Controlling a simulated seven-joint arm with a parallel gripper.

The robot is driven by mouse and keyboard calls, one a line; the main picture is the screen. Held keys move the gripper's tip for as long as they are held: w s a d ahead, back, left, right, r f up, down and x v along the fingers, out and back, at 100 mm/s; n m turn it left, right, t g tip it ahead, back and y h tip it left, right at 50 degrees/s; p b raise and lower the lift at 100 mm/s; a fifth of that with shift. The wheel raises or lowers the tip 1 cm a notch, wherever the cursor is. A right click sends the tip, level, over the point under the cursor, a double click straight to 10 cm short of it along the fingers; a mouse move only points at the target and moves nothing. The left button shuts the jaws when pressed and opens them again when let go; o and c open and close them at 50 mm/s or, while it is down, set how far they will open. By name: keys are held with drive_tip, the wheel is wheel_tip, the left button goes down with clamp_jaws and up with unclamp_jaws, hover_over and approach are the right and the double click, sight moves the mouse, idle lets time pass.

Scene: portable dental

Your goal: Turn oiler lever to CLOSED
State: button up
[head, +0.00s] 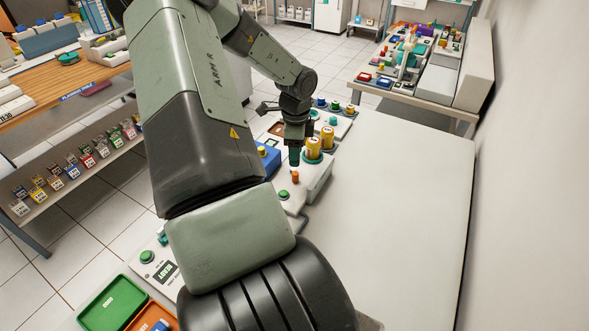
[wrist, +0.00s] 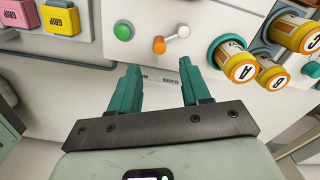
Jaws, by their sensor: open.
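The small lever (wrist: 170,38) is on the pale panel in the wrist view, with an orange round part at its left end and a white knob at its upper right end. Its orange part (head: 295,177) shows below my gripper in the head view. Partly hidden lettering lies below it between my fingers; I cannot read the lever's position markings. My gripper (wrist: 160,66) is open and empty, its two teal fingers apart, with the lever beyond the tips and between their lines. In the head view my gripper (head: 294,158) points down over the unit.
A green button (wrist: 124,31) sits left of the lever. Yellow-orange canisters (wrist: 242,68) marked with letters stand close on the right. Pink and yellow blocks (wrist: 60,20) are at upper left. The white table (head: 400,210) is bare to the right.

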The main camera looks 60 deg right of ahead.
sight(295, 173)
wheel_tip(295, 173, down, 7)
drive_tip(key=shift+f, duration=0.1)
idle(0.3)
clamp_jaws()
